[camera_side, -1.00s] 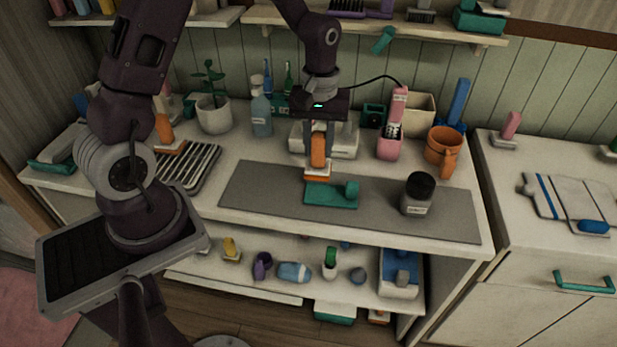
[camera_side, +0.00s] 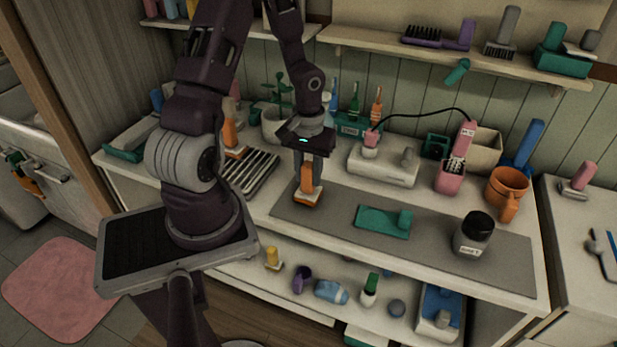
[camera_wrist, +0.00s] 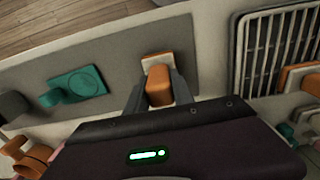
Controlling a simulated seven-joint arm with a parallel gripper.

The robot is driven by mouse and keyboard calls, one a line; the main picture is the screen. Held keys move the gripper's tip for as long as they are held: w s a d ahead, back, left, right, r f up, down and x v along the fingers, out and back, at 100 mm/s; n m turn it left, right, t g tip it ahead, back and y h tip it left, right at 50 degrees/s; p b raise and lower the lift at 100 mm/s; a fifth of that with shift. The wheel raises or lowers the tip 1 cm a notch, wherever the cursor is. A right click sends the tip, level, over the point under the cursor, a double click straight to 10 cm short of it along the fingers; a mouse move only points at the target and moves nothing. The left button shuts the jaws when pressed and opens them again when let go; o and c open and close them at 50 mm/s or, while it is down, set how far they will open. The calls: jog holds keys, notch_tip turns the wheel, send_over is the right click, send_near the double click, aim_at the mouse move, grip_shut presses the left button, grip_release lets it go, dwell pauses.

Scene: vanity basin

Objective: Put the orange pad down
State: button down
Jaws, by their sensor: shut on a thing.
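The orange pad (camera_side: 307,196) is a block with an orange handle and a pale layer above an orange base. My gripper (camera_side: 308,176) is shut on its handle and points down over the left part of the grey mat (camera_side: 338,213). The pad is at or just above the mat; I cannot tell if it touches. In the wrist view the pad (camera_wrist: 157,62) shows between my fingers (camera_wrist: 158,92). A green pad (camera_side: 382,222) with a short knob lies on the mat to the right; it also shows in the wrist view (camera_wrist: 80,82).
A slatted rack (camera_side: 250,172) and another orange-handled thing (camera_side: 232,138) stand to the left. A dark-lidded jar (camera_side: 472,235) stands on the mat's right part. A white device (camera_side: 383,165) with a pink plug is behind. The mat between the two pads is bare.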

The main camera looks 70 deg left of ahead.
jog(key=shift+f, duration=0.35)
jog(key=shift+f, duration=0.2)
jog(key=c, duration=1.1)
grip_release()
jog(key=shift+r, duration=0.1)
notch_tip(320, 180, up, 12)
jog(key=shift+r, duration=0.1)
jog(key=s+d+r+m+t, duration=0.2)
jog(key=s+d+r+m, duration=0.2)
jog(key=d+r, duration=0.3)
jog(key=s+d+r+m+t, duration=0.3)
jog(key=s+d+r+m, duration=0.2)
jog(key=d, duration=0.6)
notch_tip(320, 180, up, 3)
jog(key=shift+s+f+t, duration=0.15)
jog(key=shift+s+t, duration=0.15)
